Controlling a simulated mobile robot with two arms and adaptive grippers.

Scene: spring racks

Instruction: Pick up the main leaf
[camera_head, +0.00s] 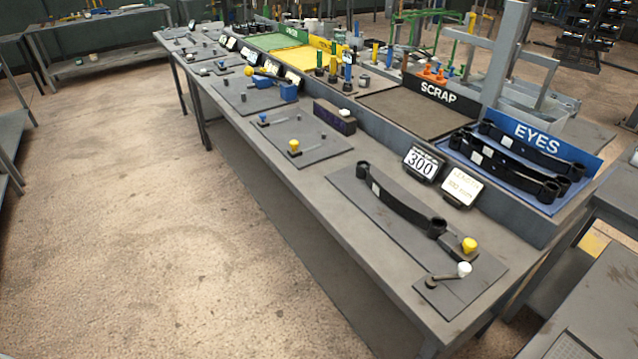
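A dark leaf spring with a round eye at each end (400,207) lies on a grey plate (350,181) at the near right end of the long workbench. A small pale label is on it near its far eye. Several similar leaves with eyes (516,158) lie in the blue tray marked EYES (592,161) behind it. I cannot tell from the picture which of these is called the main leaf. Neither of my grippers is in view.
A yellow-knobbed block (469,245) and a white-knobbed crank (463,270) stand near the leaf's near eye. A display reading 300 (421,163) and a second sign (460,187) stand behind it. The SCRAP tray (405,112) looks empty. Open floor (130,210) lies left of the bench.

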